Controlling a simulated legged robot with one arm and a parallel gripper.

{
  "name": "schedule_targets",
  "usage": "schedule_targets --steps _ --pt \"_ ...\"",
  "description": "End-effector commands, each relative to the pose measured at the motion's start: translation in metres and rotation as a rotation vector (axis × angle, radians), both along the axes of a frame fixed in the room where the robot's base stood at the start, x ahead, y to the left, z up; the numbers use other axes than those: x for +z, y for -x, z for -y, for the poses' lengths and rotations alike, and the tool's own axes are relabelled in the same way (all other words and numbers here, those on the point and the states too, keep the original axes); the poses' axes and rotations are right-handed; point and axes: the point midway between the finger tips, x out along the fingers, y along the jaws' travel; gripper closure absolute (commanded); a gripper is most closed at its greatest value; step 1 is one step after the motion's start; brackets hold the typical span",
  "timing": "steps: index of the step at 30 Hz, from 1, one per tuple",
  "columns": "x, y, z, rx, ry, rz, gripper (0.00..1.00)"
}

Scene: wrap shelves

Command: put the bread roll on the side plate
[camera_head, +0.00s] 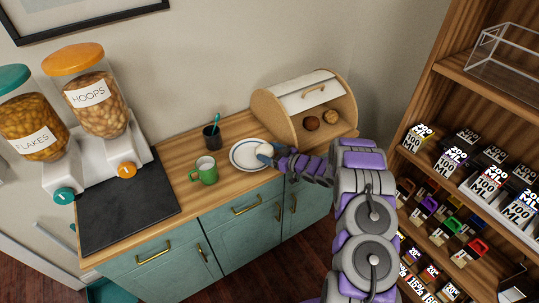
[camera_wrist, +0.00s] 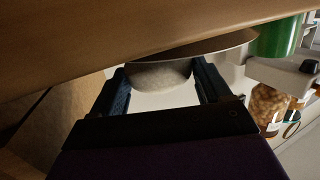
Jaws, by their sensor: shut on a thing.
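The side plate (camera_head: 246,160) is white with a dark rim line and lies on the wooden counter, left of the bread bin. My gripper (camera_head: 265,150) is at the plate's right side, over its edge. In the wrist view, which looks upside down, my gripper (camera_wrist: 161,72) is shut on a pale, rounded bread roll (camera_wrist: 160,76), with one blue finger on each side. The plate (camera_wrist: 215,45) appears right against the roll there. I cannot tell whether they touch. In the head view my fingers mostly hide the roll.
A green mug (camera_head: 203,171) stands left of the plate, with a dark cup (camera_head: 211,138) holding a teal stick behind it. The open bread bin (camera_head: 290,108) holds two brown rolls. Cereal dispensers (camera_head: 104,122) stand at left; a stocked shelf (camera_head: 450,150) is at right.

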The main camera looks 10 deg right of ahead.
Motion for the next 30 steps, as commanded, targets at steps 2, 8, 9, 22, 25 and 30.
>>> schedule_targets --steps 2,8,9,22,25,30 --pt "-0.0061 0.0002 -0.0043 0.002 0.004 -0.001 0.53" --pt "-0.0043 0.0004 -0.0054 0.003 0.005 0.0 0.53" --pt "-0.0048 0.0003 -0.0039 0.002 0.004 -0.001 0.53" --pt "-0.01 0.0 -0.0004 0.001 0.001 0.001 0.03" --pt "-0.0103 0.0 -0.0025 0.002 0.003 0.0 0.0" --pt "-0.0105 0.0001 -0.0046 0.003 0.004 -0.001 0.0"
